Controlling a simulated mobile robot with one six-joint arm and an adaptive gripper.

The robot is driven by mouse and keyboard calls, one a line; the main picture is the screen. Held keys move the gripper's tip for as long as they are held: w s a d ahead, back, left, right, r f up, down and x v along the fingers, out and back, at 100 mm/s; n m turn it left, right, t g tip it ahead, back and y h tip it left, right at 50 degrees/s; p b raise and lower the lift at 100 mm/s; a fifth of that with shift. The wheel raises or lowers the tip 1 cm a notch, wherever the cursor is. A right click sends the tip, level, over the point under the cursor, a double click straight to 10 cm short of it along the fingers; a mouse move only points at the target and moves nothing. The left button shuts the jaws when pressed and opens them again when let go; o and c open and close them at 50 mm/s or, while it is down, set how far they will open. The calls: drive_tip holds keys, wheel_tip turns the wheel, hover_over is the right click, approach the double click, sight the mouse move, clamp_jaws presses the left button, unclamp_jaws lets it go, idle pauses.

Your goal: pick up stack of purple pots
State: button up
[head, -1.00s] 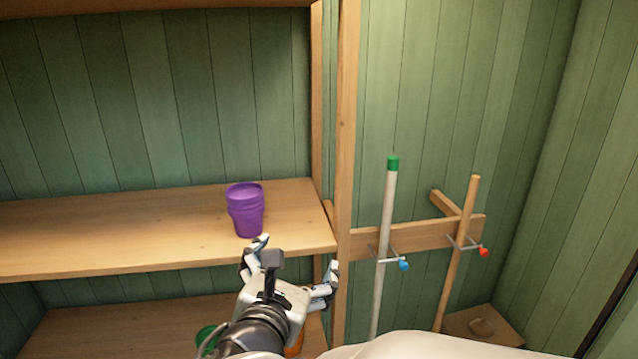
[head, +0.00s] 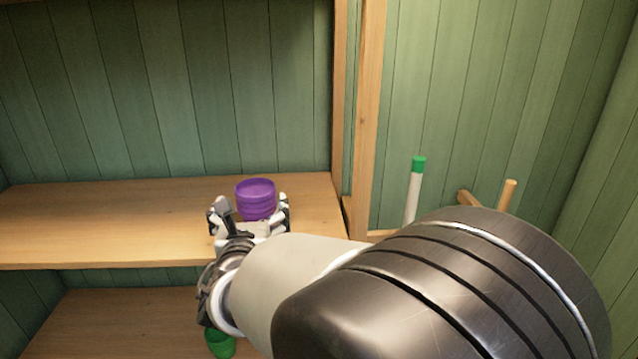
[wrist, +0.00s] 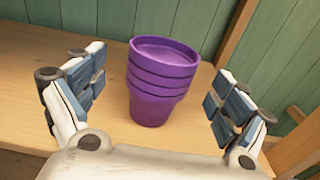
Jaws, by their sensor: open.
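The stack of purple pots (head: 256,196) stands upright on the upper wooden shelf, near its right end. It also shows in the wrist view (wrist: 162,78), several pots nested in one another. My gripper (head: 249,207) is open in front of the stack. In the wrist view my gripper (wrist: 160,97) has one finger on each side of the stack, with a gap on both sides and nothing held. In the head view the gripper hides the lower part of the stack.
The upper shelf (head: 100,222) is bare to the left of the stack. A wooden post (head: 362,110) rises at its right. A green pot (head: 220,343) sits below on the lower shelf. A green-topped pole (head: 414,190) and a wooden handle (head: 507,194) stand right of the post.

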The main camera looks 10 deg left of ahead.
sight(257, 184)
drive_tip(key=x, duration=0.5)
drive_tip(key=shift+w+d+r, duration=0.1)
drive_tip(key=shift+w+r, duration=0.2)
drive_tip(key=shift+w, duration=0.1)
drive_tip(key=shift+c, duration=0.2)
drive_tip(key=c, duration=1.5)
drive_tip(key=shift+r, duration=0.1)
